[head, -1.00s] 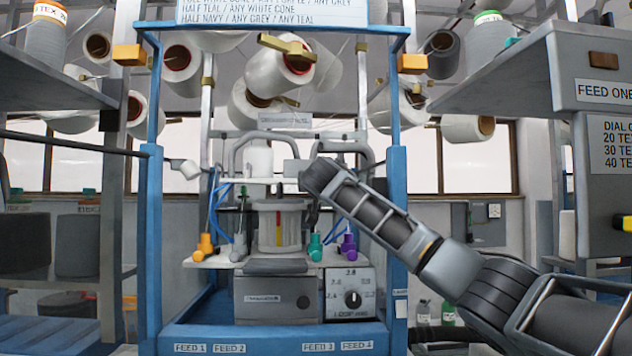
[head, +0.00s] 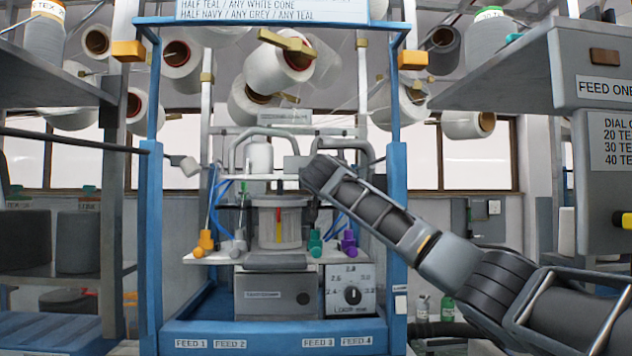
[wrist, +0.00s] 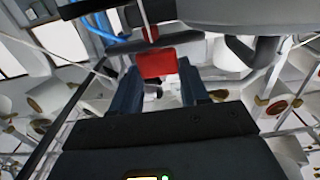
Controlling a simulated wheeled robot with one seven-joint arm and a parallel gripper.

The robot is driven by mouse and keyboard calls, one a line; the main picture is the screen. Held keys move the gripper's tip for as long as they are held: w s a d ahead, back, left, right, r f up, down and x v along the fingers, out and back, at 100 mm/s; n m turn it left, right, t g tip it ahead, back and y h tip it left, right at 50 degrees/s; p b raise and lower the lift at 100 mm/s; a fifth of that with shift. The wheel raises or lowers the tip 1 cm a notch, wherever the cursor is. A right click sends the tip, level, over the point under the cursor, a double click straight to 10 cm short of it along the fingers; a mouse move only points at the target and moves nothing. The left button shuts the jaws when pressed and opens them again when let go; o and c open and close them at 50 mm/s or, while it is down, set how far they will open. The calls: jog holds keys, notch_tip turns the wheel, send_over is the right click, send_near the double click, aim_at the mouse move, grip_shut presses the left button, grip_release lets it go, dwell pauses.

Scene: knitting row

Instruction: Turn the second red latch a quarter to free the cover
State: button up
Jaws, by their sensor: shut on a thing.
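A red latch (wrist: 157,62) shows in the wrist view, below a large grey rounded part (wrist: 250,14) of the machine. My gripper (wrist: 161,84) has its two dark fingers at the latch, one on each side, and is shut on it. In the head view the knitting machine's grey drum (head: 265,228) stands in the blue frame, with a small red and yellow strip on its front. My arm reaches in from the right, and its wrist end is beside the drum's upper right. My fingertips are hidden there, and I cannot make out the held latch or its angle in that view.
The blue frame's posts (head: 397,200) stand close on both sides of the machine. Orange, grey, teal and purple pegs (head: 348,243) stand on the white plate around the drum. Yarn cones hang above. A shelf (head: 500,75) juts in at upper right, above my arm.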

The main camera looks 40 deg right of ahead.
jog(key=shift+a+r+n+t+y+p, duration=0.1)
jog(key=shift+a+n+t+y+p, duration=0.2)
jog(key=shift+n+t+y+p, duration=0.4)
jog(key=y, duration=0.1)
jog(key=n+y+p, duration=0.1)
jog(key=shift+d+n+t+y+p, duration=0.3)
jog(key=shift+d+y, duration=0.05)
jog(key=shift+y, duration=0.05)
jog(key=o, duration=1.1)
jog(key=shift+s, duration=0.1)
jog(key=shift+c, duration=0.2)
jog(key=shift+d, duration=0.1)
jog(key=b+v, duration=0.2)
jog(key=v, duration=0.5)
jog(key=shift+s, duration=0.4)
